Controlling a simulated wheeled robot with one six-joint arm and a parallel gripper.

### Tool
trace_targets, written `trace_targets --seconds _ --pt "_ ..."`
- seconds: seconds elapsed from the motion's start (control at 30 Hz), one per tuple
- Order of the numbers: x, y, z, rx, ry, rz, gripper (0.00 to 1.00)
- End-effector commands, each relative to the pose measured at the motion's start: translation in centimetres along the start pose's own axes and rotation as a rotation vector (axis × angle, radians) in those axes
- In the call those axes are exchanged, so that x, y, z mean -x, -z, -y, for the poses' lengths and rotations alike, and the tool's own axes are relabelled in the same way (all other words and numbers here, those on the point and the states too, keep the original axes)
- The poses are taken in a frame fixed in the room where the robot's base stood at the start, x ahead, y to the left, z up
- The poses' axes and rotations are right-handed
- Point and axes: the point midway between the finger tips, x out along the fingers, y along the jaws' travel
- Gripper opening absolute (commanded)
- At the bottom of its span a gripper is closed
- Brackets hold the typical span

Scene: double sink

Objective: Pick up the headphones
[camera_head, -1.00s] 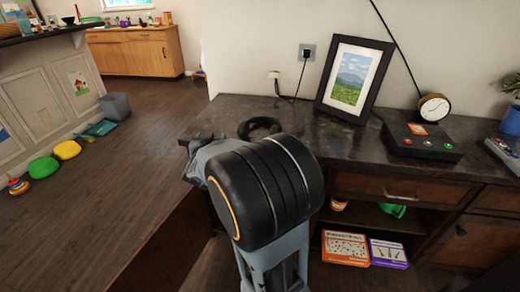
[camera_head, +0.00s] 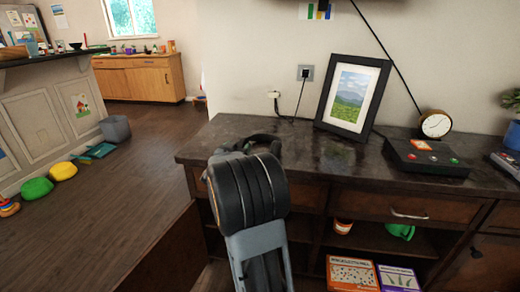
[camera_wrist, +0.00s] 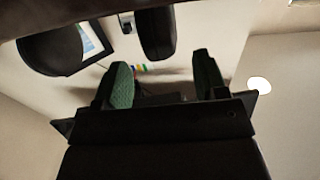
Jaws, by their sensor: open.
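The black headphones (camera_head: 265,138) lie on the dark desk top near its left end, partly hidden behind my arm in the head view. In the wrist view two dark rounded shapes at the top, joined by a dark band, look like their ear cups; one is the right-hand cup (camera_wrist: 156,32). My gripper (camera_wrist: 161,66) is open, its two green-padded fingers apart with nothing held between them. The right-hand cup shows just beyond the fingertips; I cannot tell whether they touch. In the head view the gripper is mostly hidden by my arm.
A framed landscape picture (camera_head: 352,97) leans on the wall right of the headphones. A control box with buttons (camera_head: 427,157) and a round clock (camera_head: 435,125) stand farther right. The desk top (camera_head: 325,160) between is mostly clear. A cable hangs from the wall socket (camera_head: 305,73).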

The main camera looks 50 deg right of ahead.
Motion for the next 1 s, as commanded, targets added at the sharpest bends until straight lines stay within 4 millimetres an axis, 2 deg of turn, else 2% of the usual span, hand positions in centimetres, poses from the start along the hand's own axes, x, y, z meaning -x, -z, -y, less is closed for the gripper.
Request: trace_targets --seconds 0.17,0.3,0.43,0.67,1.0 --pt "-2.4 -0.8 0.2 0.001 -0.002 0.001 0.66" --pt "-4.0 -0.6 0.2 0.000 -0.002 0.001 0.66" --pt "-4.7 -0.5 0.2 0.000 -0.001 0.001 0.66" --pt "-4.8 -0.4 0.2 0.000 0.000 0.001 0.66" --pt "-4.8 -0.4 0.2 0.000 0.000 0.001 0.35"
